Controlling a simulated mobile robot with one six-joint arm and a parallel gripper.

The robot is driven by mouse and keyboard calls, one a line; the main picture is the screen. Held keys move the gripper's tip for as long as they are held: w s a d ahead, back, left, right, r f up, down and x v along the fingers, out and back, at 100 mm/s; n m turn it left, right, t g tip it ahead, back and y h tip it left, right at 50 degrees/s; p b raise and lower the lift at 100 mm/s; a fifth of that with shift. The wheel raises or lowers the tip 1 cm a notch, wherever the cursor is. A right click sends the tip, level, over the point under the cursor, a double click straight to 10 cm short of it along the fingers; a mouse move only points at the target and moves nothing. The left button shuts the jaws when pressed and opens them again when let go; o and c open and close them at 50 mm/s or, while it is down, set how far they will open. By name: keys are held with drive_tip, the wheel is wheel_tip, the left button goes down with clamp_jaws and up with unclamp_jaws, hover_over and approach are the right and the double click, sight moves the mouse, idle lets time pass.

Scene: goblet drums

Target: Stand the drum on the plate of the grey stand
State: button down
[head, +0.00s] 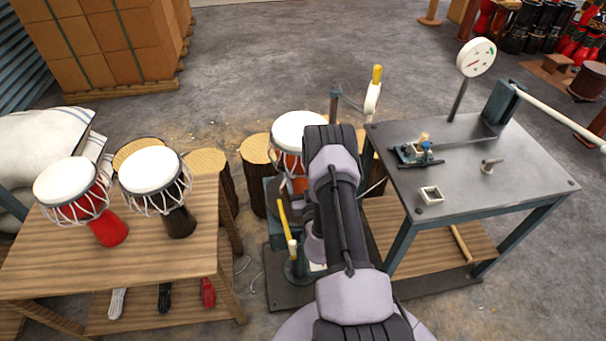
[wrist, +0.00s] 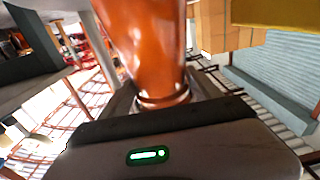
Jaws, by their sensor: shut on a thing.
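The drum (head: 297,130) has a white head, pale cords and an orange-red body. In the head view it stands roughly upright, partly hidden behind my arm. Its glossy orange-brown lower body (wrist: 150,45) fills the middle of the wrist view. My gripper (wrist: 163,98) is shut on this narrow lower part; its fingertips are largely hidden. The grey stand (head: 262,198) is under and around the drum in the head view, with a dark base on the floor. Its plate is hidden by the drum and my arm, so I cannot tell whether the drum touches it.
A yellow-handled lever (head: 284,222) rises at the stand's front; another yellow handle (head: 376,76) is behind it. A wooden table (head: 130,255) at left bears a red drum (head: 108,226) and a dark drum (head: 178,219). A metal-topped table (head: 470,175) is close at right. Log stools stand behind.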

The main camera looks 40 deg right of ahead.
drive_tip(key=shift+c, duration=0.7)
unclamp_jaws()
drive_tip(key=shift+r, duration=0.2)
drive_tip(key=p+v, duration=0.2)
drive_tip(key=v, duration=0.4)
drive_tip(key=shift+s+a, duration=0.2)
drive_tip(key=shift+s, duration=0.15)
drive_tip(key=shift+s+a+f, duration=0.15)
drive_tip(key=shift+s+a, duration=0.05)
drive_tip(key=shift+s, duration=0.15)
